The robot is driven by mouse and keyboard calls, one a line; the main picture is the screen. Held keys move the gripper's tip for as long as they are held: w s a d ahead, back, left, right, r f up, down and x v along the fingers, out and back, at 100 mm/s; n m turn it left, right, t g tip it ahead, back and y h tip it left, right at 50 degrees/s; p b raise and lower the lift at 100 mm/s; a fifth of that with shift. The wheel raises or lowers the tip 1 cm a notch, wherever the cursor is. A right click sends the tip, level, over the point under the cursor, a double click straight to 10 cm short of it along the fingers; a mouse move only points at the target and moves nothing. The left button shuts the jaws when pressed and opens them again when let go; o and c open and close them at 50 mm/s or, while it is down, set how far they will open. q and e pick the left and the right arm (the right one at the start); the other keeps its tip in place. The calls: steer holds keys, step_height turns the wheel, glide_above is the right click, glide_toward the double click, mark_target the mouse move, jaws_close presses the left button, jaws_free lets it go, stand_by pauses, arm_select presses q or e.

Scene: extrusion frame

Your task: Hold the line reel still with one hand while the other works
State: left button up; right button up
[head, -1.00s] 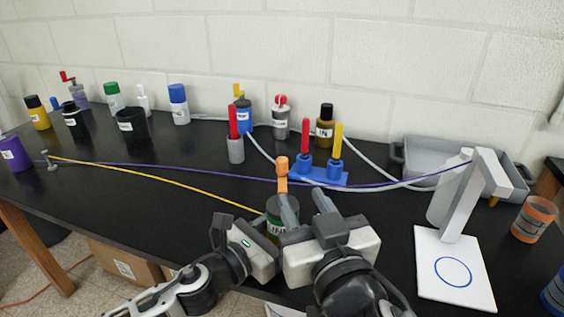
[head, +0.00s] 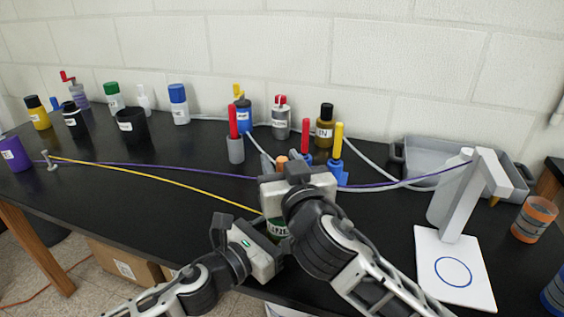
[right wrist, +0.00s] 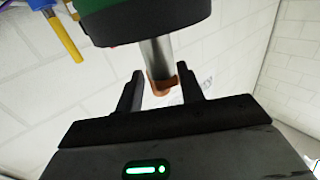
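The line reel (head: 277,229) is a green labelled drum near the table's front edge, mostly hidden behind my arms. Its orange crank grip (head: 282,162) shows just above my right gripper (head: 281,170). In the right wrist view, the reel's green and black body (right wrist: 145,18) is at the top, and a grey shaft ends in the orange grip (right wrist: 163,86). My right gripper (right wrist: 163,90) is open, fingers on both sides of the grip with gaps. My left gripper (head: 262,238) is at the reel's left side; its fingertips are hidden. A yellow line (head: 165,178) runs from the reel to a small post (head: 48,162).
A purple line (head: 150,167) crosses the table behind the reel. A blue base with colored handles (head: 338,170) stands close behind my right gripper. A white stand (head: 462,205) and grey tray (head: 415,150) are at right; several bottles stand behind.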

jaws_close()
steer(key=shift+n+y, duration=0.3)
steer(key=n+g+y, duration=0.1)
steer(key=y, duration=0.1)
steer(key=a+n+g+y, duration=0.1)
steer(key=n+y, duration=0.1)
steer(key=shift+s+g+y, duration=0.1)
steer(key=shift+g+y, duration=0.2)
steer(key=shift+y, duration=0.1)
steer(key=n+g+y, duration=0.1)
steer(key=a+n+g+y, duration=0.1)
steer(key=n+g+y, duration=0.1)
steer(key=s+n+g+y, duration=0.1)
steer(key=shift+a+g+y, duration=0.25)
steer(key=shift+g+y, duration=0.05)
steer(key=shift+g, duration=0.1)
steer(key=shift+w+d, duration=0.1)
steer(key=shift+w, duration=0.05)
